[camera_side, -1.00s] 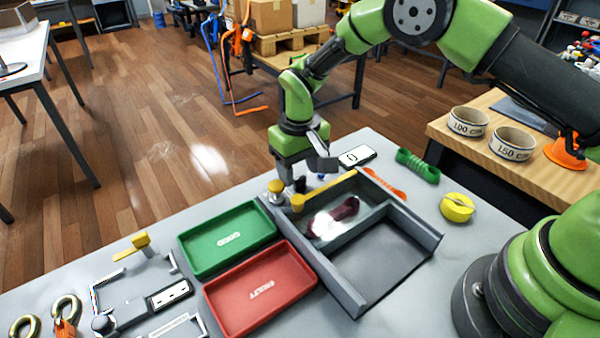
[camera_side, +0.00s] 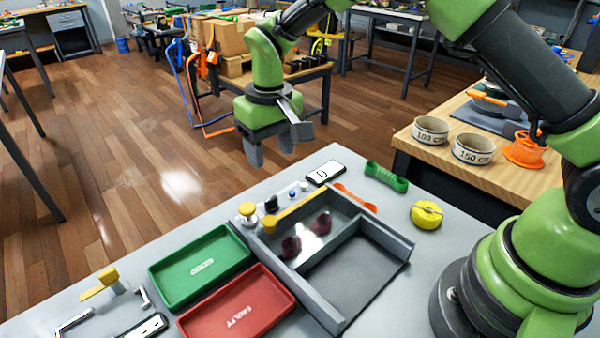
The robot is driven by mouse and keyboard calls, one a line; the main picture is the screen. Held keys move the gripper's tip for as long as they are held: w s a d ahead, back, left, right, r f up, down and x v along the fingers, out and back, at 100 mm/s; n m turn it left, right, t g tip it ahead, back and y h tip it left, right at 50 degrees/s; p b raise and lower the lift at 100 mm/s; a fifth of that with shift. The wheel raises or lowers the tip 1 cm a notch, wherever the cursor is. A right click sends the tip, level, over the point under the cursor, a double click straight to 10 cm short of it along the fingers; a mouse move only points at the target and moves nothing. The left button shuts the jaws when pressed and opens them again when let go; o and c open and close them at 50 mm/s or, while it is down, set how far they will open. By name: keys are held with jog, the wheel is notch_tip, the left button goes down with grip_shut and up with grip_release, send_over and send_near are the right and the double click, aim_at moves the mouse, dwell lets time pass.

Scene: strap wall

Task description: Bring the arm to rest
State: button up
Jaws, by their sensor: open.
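My gripper (camera_side: 270,150) is raised above the far edge of the grey table (camera_side: 130,250), behind the grey divided box (camera_side: 332,312). Its fingers point down and stand apart, with nothing between them. It is clear of the box and the table.
The box holds dark red items (camera_side: 291,246), partly lost in glare. A yellow bar (camera_side: 295,212) lies along its far edge. A green tray (camera_side: 178,288) and a red tray (camera_side: 215,325) stand left of it. A yellow tape measure (camera_side: 426,215) lies right.

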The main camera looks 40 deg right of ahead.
jog(key=s+d+r+m+t+y, duration=0.15)
jog(key=s+r, duration=0.25)
jog(key=r, duration=0.4)
jog(key=s+d+r+t, duration=0.2)
jog(key=s+r, duration=0.3)
jog(key=r, duration=0.2)
jog(key=s+d+r+m+t, duration=0.1)
jog(key=s, duration=0.6)
jog(key=s+d+r+m+t, duration=0.1)
jog(key=s+r+t, duration=0.1)
jog(key=s, duration=0.6)
jog(key=shift+s+d, duration=0.3)
jog(key=shift+d, duration=0.1)
